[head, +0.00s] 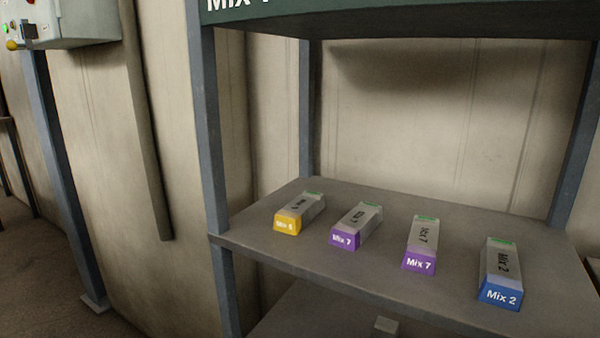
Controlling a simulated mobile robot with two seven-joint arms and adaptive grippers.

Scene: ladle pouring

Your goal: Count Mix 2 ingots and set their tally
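One ingot with a blue end marked "Mix 2" (502,275) lies at the right of a grey shelf (300,255). It has a grey body and a green far edge. No other "Mix 2" label is readable in this view. I cannot make out a tally display. Neither of my grippers is in view.
Two purple-ended "Mix 7" ingots (357,227) (421,245) and a yellow-ended ingot (299,214), its number unclear, share the shelf. A green sign (400,15) hangs above, partly cut off. Shelf posts (210,130) flank it. A control box (80,20) is at upper left.

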